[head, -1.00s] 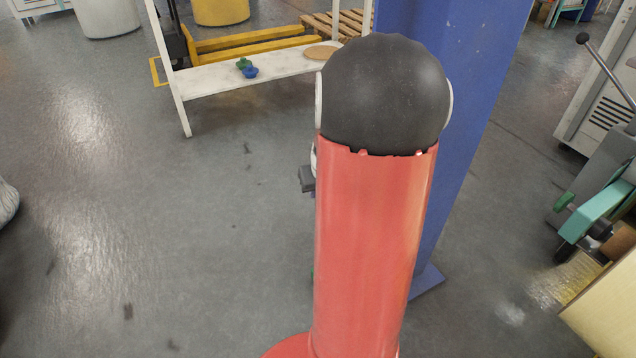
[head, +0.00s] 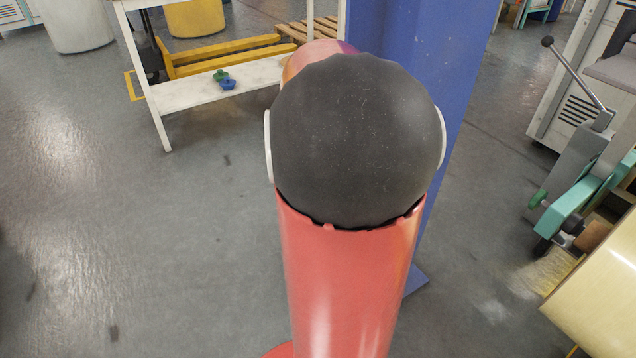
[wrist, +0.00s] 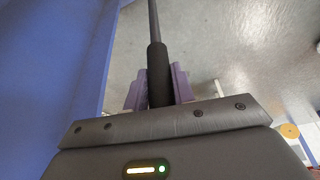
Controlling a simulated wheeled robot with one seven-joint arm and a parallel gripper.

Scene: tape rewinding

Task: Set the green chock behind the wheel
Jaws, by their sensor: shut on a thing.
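My gripper (wrist: 158,88) shows in the wrist view with its two purple fingers shut on a dark handle (wrist: 158,72), from which a thin grey rod runs up out of the picture. In the head view my own arm hides the gripper. A small green thing (head: 221,75) lies on the low white shelf beside a blue one; it is too small to tell whether it is the chock. A teal machine (head: 566,212) at the right has a dark round part (head: 541,246) near the floor. I cannot tell whether that is the wheel.
A blue pillar (head: 440,120) stands right behind my arm. The white shelf (head: 190,95) and a yellow pallet truck (head: 225,55) are at the back. A grey lever machine (head: 575,100) and a pale yellow panel (head: 600,300) are at the right. The floor at left is clear.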

